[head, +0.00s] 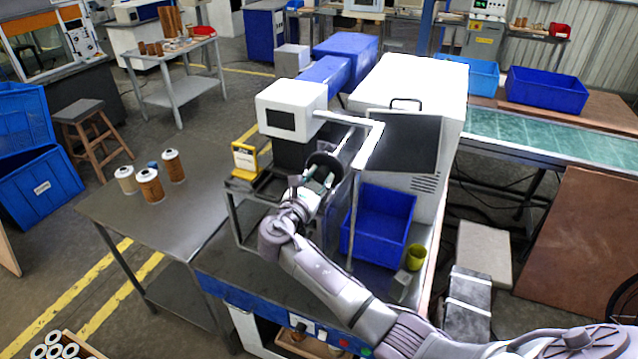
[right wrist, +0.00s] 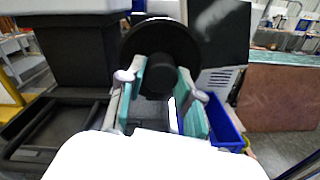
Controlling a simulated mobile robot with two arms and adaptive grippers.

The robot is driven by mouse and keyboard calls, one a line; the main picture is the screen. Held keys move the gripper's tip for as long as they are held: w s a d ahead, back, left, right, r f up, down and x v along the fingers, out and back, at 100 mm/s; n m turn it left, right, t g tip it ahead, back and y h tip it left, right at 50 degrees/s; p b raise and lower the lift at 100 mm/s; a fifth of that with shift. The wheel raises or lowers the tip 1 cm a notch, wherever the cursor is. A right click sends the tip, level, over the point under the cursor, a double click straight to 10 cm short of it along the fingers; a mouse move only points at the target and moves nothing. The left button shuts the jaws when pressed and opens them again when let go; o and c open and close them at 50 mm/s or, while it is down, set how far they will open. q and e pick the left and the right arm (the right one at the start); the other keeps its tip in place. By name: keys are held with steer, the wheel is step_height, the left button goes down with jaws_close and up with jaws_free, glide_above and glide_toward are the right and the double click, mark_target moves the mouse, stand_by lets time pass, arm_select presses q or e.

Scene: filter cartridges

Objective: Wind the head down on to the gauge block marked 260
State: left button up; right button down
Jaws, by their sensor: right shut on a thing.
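The machine's head is a white box (head: 292,106) with a dark window and a dark lower block (head: 293,154); the dark block also shows in the right wrist view (right wrist: 82,48). A black handwheel (head: 325,163) is at its right; its disc (right wrist: 160,38) and hub (right wrist: 158,76) show in the right wrist view. My right gripper (head: 313,186) is shut on the handwheel, its teal-padded fingers (right wrist: 163,98) on either side of the hub. A yellow piece with a white label (head: 245,160) stands left of the head; I cannot read a 260. My left gripper is out of view.
A blue bin (head: 380,225) and a yellow-green cup (head: 416,257) stand right of the handwheel. A dark tray frame (right wrist: 55,125) lies below the head. Several cartridges (head: 150,187) stand on the left metal table (head: 185,222), whose front is clear.

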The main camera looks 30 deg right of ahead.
steer(key=m+b, duration=0.1)
steer(key=m, duration=0.1)
steer(key=m+b, duration=0.2)
steer(key=shift+f+m+b, duration=0.2)
steer(key=shift+m+b, duration=0.1)
steer(key=m+b, duration=1.6)
steer(key=b, duration=0.1)
steer(key=shift+m+y, duration=0.3)
steer(key=shift+m, duration=0.1)
steer(key=shift+r+m+b, duration=0.15)
steer(key=shift+m+b, duration=0.8)
steer(key=shift+r+m+b, duration=0.1)
steer(key=shift+m+b, duration=0.8)
steer(key=shift+m, duration=0.05)
steer(key=shift+r, duration=0.1)
steer(key=c, duration=0.8)
jaws_free()
steer(key=shift+o, duration=0.2)
